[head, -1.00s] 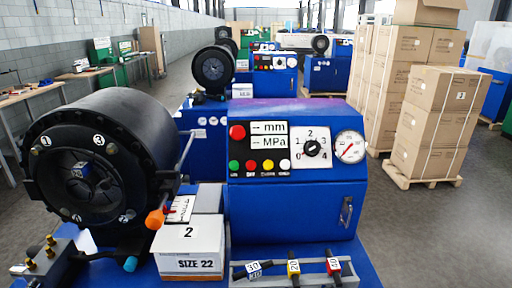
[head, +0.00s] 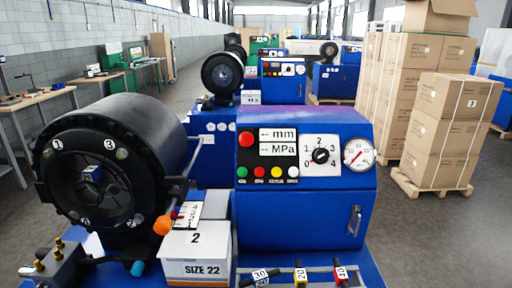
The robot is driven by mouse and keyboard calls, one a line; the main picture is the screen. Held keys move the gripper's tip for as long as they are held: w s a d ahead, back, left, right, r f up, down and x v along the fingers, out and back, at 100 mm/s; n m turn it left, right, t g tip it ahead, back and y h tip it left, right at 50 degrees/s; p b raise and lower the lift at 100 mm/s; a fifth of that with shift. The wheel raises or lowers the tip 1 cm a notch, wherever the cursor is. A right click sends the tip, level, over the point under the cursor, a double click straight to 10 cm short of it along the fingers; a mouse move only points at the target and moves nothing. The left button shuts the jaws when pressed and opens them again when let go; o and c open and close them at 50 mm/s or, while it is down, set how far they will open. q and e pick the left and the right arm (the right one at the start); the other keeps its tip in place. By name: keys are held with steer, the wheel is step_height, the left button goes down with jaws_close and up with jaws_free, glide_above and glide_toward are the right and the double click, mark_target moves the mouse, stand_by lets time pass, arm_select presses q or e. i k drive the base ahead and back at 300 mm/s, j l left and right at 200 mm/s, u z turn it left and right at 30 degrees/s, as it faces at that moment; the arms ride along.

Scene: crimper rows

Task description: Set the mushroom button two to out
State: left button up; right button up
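The red mushroom button (head: 246,138) sits at the upper left of the front panel of the blue crimper cabinet (head: 300,215). A white box (head: 195,250) marked 2 and SIZE 22 stands in front of this machine, left of the cabinet. I cannot tell from this angle whether the button is pressed in or out. Neither of my grippers is in view.
The black crimping head (head: 105,165) stands left of the cabinet. The panel also holds small coloured buttons, a rotary dial (head: 320,156) and a gauge (head: 359,154). Several handled tools (head: 300,275) lie in front. Stacked cartons (head: 435,135) stand right; floor between is clear.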

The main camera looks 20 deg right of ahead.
mark_target(245, 139)
steer(key=j, duration=0.6)
steer(key=k+j+z, duration=0.1)
steer(key=j, duration=0.5)
steer(key=k+j, duration=0.15)
steer(key=j, duration=0.45)
